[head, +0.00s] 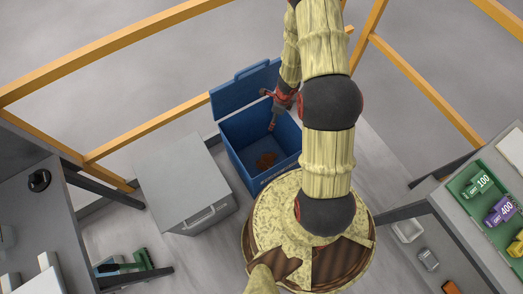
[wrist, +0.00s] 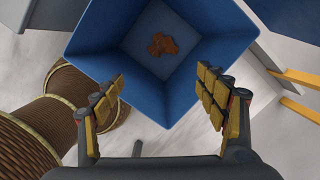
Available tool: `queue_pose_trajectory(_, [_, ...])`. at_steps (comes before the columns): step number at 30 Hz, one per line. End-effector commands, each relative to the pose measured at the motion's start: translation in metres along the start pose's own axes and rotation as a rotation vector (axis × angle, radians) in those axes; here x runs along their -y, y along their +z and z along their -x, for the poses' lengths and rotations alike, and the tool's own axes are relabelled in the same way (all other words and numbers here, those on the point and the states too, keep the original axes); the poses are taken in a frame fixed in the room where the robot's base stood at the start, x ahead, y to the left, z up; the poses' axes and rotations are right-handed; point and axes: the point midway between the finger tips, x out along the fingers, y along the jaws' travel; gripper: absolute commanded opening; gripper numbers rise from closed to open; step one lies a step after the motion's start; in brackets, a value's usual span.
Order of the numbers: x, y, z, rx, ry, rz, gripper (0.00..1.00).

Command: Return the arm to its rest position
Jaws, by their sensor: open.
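My arm reaches away from the body in the head view, and my gripper (head: 274,117) hangs above the blue bin, pointing down. In the wrist view my gripper (wrist: 160,115) shows two padded fingers spread wide apart with nothing between them. The blue bin (wrist: 105,30) lies beyond the fingertips, its inside open to view. A brown crumpled piece (wrist: 162,44) lies on the bin's floor; it also shows in the head view (head: 266,160).
The bin's blue lid (head: 240,90) stands open at its back. A grey cabinet (head: 185,187) stands left of the bin. Yellow rails (head: 150,130) run behind. A bench (head: 480,215) with labelled boxes is at right, and a grey table (head: 40,215) at left.

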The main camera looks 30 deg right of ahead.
Motion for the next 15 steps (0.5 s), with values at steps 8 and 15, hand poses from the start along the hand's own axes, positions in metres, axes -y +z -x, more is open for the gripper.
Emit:
queue_pose_trajectory(8, [0.0002,0.0001,-0.0001,0.0,0.0,0.0,0.73])
queue_pose_trajectory(15, [-0.008,0.0076,0.0,0.03,0.029,0.101,0.73])
